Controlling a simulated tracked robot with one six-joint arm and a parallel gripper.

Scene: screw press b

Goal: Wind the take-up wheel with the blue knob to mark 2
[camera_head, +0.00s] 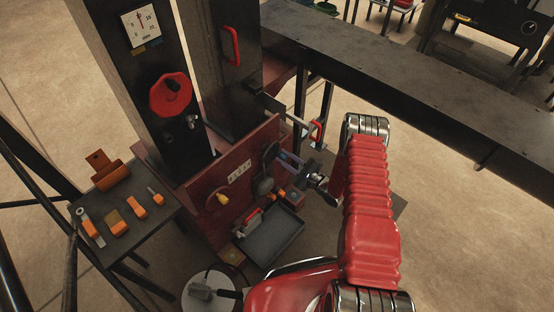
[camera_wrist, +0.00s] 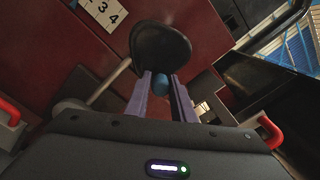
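The take-up wheel (camera_wrist: 160,45) is a dark round disc in the wrist view, in front of the dark red press body. Its blue knob (camera_wrist: 160,84) sits low on the disc. My gripper (camera_wrist: 161,77) has its two purple fingers on either side of the knob, which nearly fills the space between them. Whether they press on it is unclear. In the head view the gripper (camera_head: 284,158) reaches the dark wheel (camera_head: 271,153) from the right, and the knob is hidden. A white number plate (camera_wrist: 103,14) shows 3 and 4 in the wrist view; the wheel's pointer is not clear.
A yellow-knobbed wheel (camera_head: 219,198) is on the press's left. A red handwheel (camera_head: 171,94) and dial (camera_head: 140,22) are above. A grey tray (camera_head: 270,240) is below. A red-handled lever (camera_head: 316,131) is near my gripper. A side table (camera_head: 105,205) holds orange-handled tools.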

